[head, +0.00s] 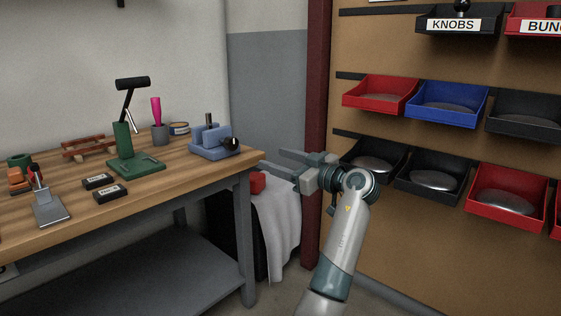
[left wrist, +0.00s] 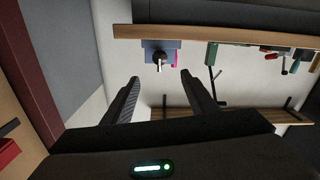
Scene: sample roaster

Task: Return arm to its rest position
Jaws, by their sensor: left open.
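My left arm (head: 342,240) reaches up from the bottom of the head view. Its gripper (head: 275,160) points left, just off the right end of the workbench (head: 215,172) in the picture. The two fingers are apart with nothing between them. In the left wrist view the gripper (left wrist: 160,77) also shows open and empty, with the bench seen upside down beyond it. My right gripper is in neither view.
A blue fixture with a dark knob (head: 213,140) sits at the bench's right end, near my fingers. A dark red post (head: 317,110) and bin wall (head: 400,235) stand behind and right of my arm. A draped white cloth (head: 282,225) hangs below my gripper.

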